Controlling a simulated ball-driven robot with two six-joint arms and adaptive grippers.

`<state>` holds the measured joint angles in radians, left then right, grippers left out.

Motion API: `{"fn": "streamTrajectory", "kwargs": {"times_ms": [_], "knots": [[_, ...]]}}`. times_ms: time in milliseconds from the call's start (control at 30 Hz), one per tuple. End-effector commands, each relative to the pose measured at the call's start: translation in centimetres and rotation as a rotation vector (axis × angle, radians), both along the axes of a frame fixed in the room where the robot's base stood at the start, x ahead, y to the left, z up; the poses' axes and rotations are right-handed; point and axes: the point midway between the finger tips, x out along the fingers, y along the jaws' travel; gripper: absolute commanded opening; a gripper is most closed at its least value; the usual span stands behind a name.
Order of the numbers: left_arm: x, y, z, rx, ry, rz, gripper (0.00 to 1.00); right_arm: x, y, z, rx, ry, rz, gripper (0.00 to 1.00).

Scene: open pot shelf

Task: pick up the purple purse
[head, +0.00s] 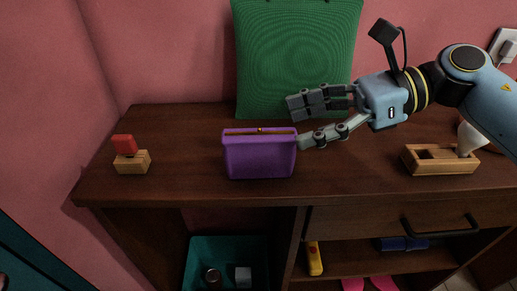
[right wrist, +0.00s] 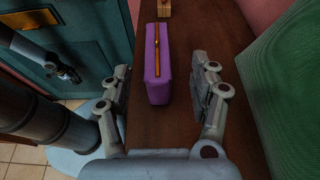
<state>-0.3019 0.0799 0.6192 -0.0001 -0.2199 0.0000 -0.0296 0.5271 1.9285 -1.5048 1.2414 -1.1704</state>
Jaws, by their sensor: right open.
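The purple purse (head: 259,156) stands upright on the dark wooden shelf top (head: 190,185), near its front edge. It has a brown-gold frame and clasp along its top. My right gripper (head: 297,122) is open at the purse's right side, with its fingers pointing left. In the right wrist view the purse (right wrist: 158,62) lies ahead between the open fingers of the right gripper (right wrist: 163,88), with bare wood nearer the palm. I cannot tell whether a finger touches it.
A green bag (head: 296,60) stands against the wall behind the purse. A wooden block with a red top (head: 131,157) sits at the left. A wooden holder (head: 425,167) is at the right. Below are a teal bin (head: 232,247) and a drawer handle (head: 440,232).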

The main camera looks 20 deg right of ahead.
Motion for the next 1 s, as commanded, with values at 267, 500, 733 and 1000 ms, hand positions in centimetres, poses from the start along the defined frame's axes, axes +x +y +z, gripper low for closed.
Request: {"fn": "streamTrajectory", "kwargs": {"times_ms": [267, 500, 733, 1000], "knots": [[-0.3, 0.0, 0.1, 0.000, 0.005, 0.000, 0.00, 0.7, 2.4, -0.9, 0.003, 0.001, -0.003, 0.62], [0.2, 0.0, 0.6, 0.000, -0.002, 0.000, 0.00, 1.1, 5.4, -2.2, 0.009, 0.002, -0.003, 0.62], [0.5, 0.0, 0.7, 0.001, -0.008, -0.001, 0.00, 1.6, 6.9, -2.9, 0.004, 0.002, -0.002, 0.62], [0.5, 0.0, 0.7, 0.001, -0.008, -0.001, 0.00, 1.6, 6.9, -3.0, 0.003, 0.001, -0.003, 0.49]]}}
